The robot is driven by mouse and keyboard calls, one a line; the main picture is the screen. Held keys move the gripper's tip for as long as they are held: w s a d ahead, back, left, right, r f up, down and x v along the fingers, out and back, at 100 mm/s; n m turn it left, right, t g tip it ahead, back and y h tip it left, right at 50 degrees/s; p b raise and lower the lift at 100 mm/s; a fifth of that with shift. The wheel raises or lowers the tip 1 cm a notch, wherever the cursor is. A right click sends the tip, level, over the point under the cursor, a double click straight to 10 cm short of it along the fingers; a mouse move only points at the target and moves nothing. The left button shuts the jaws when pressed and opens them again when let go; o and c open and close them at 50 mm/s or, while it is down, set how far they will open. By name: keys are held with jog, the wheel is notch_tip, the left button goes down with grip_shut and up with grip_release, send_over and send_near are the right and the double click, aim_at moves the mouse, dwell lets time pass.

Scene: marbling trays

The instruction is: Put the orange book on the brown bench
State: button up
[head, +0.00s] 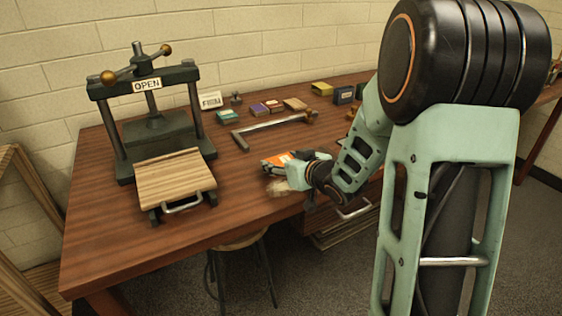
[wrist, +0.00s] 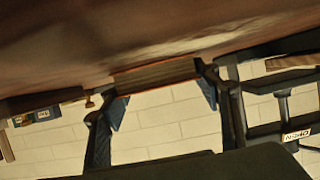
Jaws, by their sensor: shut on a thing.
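The orange book (wrist: 157,75) is between the two fingers of my gripper (wrist: 158,92) in the wrist view, its page edge framed by thin orange covers. That view is upside down, with the brown bench (wrist: 60,55) across the top. In the head view my gripper (head: 275,168) is low over the front middle of the brown bench (head: 110,225), shut on the book (head: 279,160), of which a small orange patch shows. My fingers hide much of the book. I cannot tell whether the book touches the bench top.
A press with an OPEN sign (head: 147,86) and a wooden board (head: 175,180) stand at the left. A metal bar tool (head: 270,128), a teal box (head: 228,117), a yellow box (head: 322,88) and several small boxes lie behind my gripper. A stool (head: 240,242) is below the front edge.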

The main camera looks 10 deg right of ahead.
jog(key=o, duration=1.2)
jog(key=shift+r+p, duration=0.25)
jog(key=shift+p, duration=0.1)
jog(key=p+v, duration=0.2)
jog(key=v, duration=0.9)
jog(key=shift+s+d, duration=0.1)
jog(key=shift+s, duration=0.4)
